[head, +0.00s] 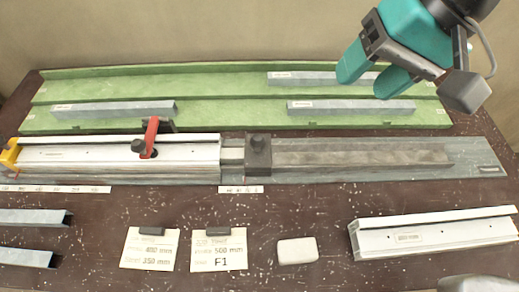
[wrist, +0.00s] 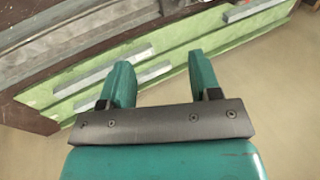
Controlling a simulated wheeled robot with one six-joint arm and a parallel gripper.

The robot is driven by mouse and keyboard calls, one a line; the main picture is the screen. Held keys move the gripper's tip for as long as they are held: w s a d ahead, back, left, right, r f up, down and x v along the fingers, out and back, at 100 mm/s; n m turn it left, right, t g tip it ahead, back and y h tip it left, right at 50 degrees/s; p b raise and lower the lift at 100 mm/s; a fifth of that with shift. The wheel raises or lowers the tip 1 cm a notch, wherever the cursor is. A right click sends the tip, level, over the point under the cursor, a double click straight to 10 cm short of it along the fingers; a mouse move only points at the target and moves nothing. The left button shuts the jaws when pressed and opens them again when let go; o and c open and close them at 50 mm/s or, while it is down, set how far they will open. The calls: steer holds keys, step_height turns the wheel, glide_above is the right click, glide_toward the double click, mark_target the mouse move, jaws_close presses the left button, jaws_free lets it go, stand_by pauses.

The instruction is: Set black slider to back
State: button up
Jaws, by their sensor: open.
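My gripper (head: 366,82) is open and empty, raised at the upper right of the head view above the green rack, well apart from the slider. In the wrist view its two teal fingers (wrist: 160,80) are spread with nothing between them. I cannot pick out the slider in the wrist view.
The green rack (head: 230,88) holds several grey profiles. A red lever clamp (head: 150,138) and a yellow stop (head: 9,153) sit on the left rail. Cards (head: 218,251), a white block (head: 297,251) and a white profile (head: 435,232) lie in front.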

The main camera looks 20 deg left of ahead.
mark_target(262, 137)
steer(key=shift+m, duration=0.9)
steer(key=a+x, duration=0.1)
steer(key=x, duration=0.7)
steer(key=w+a+r+x, duration=0.1)
steer(key=a+x, duration=0.1)
steer(key=x, duration=0.6)
steer(key=a+r+b+x, duration=0.1)
steer(key=x, duration=0.7)
steer(key=shift+w+a+f, duration=0.35)
steer(key=shift+w+f, duration=0.05)
jaws_close()
